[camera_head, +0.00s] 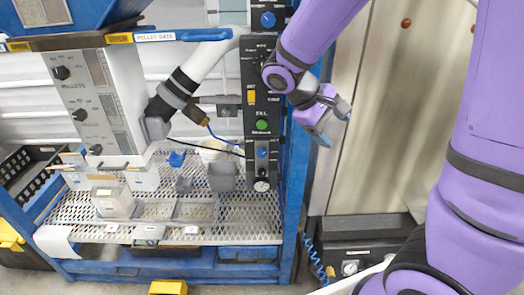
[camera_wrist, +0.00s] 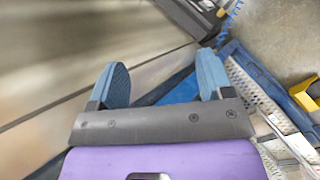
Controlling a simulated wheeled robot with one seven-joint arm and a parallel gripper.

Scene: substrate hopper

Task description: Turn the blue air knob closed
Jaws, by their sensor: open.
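A black control panel (camera_head: 256,100) stands on the blue frame. It has a blue knob (camera_head: 262,153) low down, just above a round gauge (camera_head: 261,186), and another blue knob (camera_head: 268,19) at its top. The labels are too small to read, so I cannot tell for sure which is the air knob. My gripper (camera_head: 320,130) hangs to the right of the panel, in front of the steel cabinet, apart from both knobs. In the wrist view its two blue fingers (camera_wrist: 163,80) are wide apart with nothing between them. No knob is clear in the wrist view.
A green button (camera_head: 262,125) and a yellow switch (camera_head: 251,96) sit on the panel. A blue post (camera_head: 297,160) stands between panel and cabinet (camera_head: 375,110). A perforated shelf (camera_head: 250,225) holds bins. A coiled blue hose (camera_head: 316,255) hangs low by the cabinet.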

